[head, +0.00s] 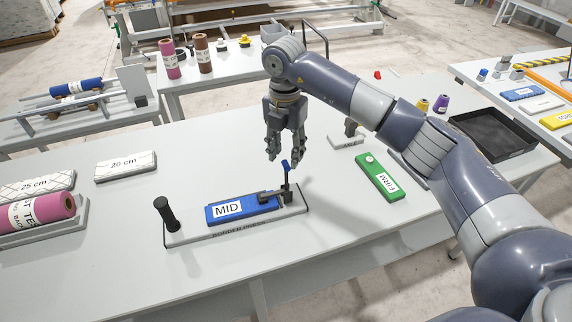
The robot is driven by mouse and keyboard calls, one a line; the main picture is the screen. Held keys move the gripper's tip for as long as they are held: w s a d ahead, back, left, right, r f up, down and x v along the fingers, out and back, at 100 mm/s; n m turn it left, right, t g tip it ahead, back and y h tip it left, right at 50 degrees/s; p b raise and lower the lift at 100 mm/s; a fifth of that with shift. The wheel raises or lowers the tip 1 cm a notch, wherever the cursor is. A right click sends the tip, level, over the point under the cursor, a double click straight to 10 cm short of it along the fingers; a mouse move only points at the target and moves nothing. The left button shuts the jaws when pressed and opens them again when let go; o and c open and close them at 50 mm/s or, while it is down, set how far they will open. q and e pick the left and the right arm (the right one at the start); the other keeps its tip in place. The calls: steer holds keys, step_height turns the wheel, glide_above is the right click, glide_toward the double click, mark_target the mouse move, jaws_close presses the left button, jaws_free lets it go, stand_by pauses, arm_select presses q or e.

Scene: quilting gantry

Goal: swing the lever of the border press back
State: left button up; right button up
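The border press (195,236) is a long grey base on the table with "BORDER PRESS" on its front edge. A blue block labelled "MID" (243,207) lies on it. At its right end a thin dark lever with a blue tip (286,167) stands roughly upright beside a black clamp piece (268,196). A thick black handle (165,212) stands at the left end. My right gripper (286,156) points down just above the lever, fingers apart, with nothing held. Whether a finger touches the blue tip I cannot tell. My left gripper is out of view.
A green block labelled "FIRM" (376,177) lies to the right, with a dark tray (493,135) beyond. A "20 cm" block (126,166) and a pink roll (40,212) are at the left. The table front is clear.

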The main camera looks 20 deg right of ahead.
mark_target(286, 163)
step_height(286, 163, down, 6)
steer(key=shift+f+p, duration=0.15)
steer(key=shift+p, duration=0.6)
steer(key=shift+c, duration=0.5)
jaws_close()
